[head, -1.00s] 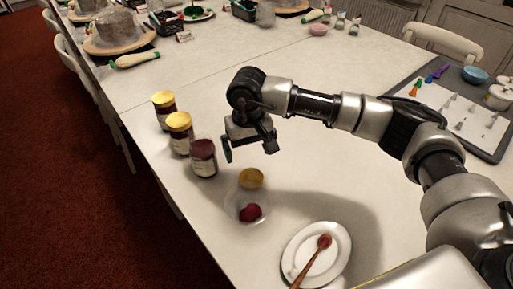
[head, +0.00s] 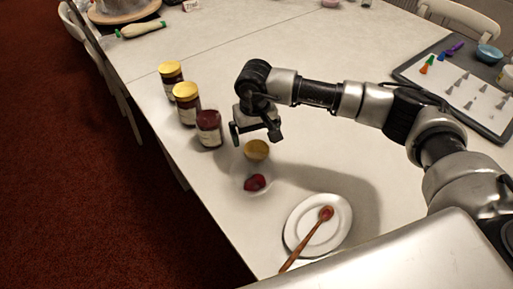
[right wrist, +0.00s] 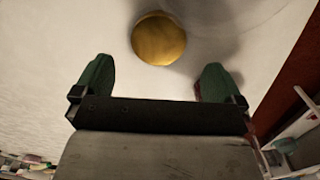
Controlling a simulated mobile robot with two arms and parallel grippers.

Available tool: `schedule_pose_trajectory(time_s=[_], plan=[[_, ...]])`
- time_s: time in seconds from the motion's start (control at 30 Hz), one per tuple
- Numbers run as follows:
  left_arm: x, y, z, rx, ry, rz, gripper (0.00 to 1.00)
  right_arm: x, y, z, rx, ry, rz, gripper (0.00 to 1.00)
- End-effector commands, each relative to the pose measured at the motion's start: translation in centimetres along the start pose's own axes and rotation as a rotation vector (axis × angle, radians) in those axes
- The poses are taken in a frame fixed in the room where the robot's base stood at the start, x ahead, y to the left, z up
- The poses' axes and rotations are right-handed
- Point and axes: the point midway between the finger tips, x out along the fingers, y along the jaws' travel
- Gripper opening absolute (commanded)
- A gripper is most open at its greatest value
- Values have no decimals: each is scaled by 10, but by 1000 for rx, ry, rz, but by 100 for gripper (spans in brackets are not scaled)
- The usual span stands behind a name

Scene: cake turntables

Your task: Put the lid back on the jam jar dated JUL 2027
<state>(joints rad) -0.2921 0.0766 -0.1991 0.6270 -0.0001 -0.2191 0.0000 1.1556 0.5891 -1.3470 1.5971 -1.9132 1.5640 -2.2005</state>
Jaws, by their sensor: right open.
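My right gripper (head: 256,136) is open and empty, just above and behind the lid. In the right wrist view the lid is ahead of the gap between the green-tipped fingers (right wrist: 156,78). My left gripper is not in view.
A white plate (head: 293,238) with a wooden spoon (head: 305,240) is nearer. A grey tray with nozzles (head: 440,95) lies at right. The table's left edge runs close to the jars.

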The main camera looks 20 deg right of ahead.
Motion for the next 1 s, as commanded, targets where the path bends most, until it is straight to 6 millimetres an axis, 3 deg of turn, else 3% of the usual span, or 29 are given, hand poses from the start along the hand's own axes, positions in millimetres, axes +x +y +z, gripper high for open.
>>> schedule_pose_trajectory(time_s=[0.27, 0.6, 1.0], plan=[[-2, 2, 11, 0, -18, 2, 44, 4, 0, 0, 0, -2, 0, 100], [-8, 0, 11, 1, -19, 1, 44, 49, 2, 0, 1, -3, 0, 100], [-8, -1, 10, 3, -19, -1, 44, 52, 2, 0, 1, -1, 0, 98]])
